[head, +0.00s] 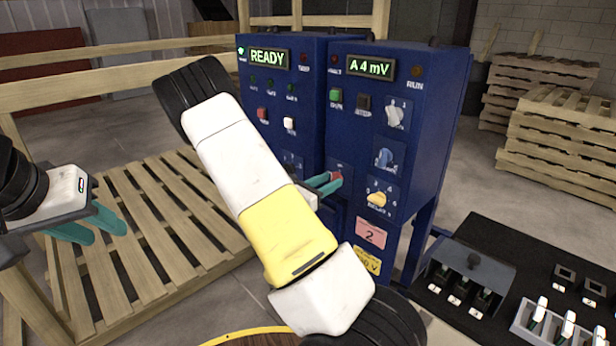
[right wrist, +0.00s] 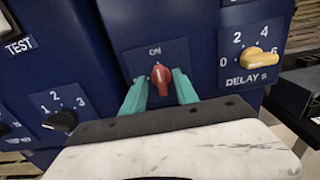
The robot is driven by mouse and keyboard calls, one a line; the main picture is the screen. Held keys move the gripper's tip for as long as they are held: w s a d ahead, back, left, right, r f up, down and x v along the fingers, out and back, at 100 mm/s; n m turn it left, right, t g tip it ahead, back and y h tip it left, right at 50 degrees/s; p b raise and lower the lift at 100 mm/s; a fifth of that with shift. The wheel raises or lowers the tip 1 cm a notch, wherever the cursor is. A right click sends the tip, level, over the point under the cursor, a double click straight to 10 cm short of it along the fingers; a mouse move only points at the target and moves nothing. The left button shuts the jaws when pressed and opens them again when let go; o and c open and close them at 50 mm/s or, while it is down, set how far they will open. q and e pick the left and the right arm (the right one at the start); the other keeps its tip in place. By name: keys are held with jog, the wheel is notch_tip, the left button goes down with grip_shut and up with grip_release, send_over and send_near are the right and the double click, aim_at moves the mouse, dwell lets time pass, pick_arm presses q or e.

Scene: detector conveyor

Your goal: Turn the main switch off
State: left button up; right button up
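The main switch is a red knob (head: 336,180) low on the front of the right blue cabinet (head: 400,125). In the right wrist view the red knob (right wrist: 161,79) stands nearly upright on its plate, below the word ON. My right gripper (right wrist: 161,88) has its green fingertips on either side of the knob; whether they press on it I cannot tell. In the head view my right arm hides part of the cabinets, and the right gripper (head: 324,183) shows at the knob. My left gripper (head: 98,228) is open and empty over the pallet at the left.
A yellow DELAY knob (right wrist: 240,58) is right of the switch; a black selector knob (right wrist: 60,121) is to its left. Displays read READY (head: 269,59) and A4 mV (head: 370,67). A dark table (head: 500,240) with small parts stands at the right. A wooden pallet (head: 150,215) lies left.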

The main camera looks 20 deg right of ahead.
jog(key=shift+w+d, duration=0.15)
jog(key=shift+d, duration=0.3)
grip_shut()
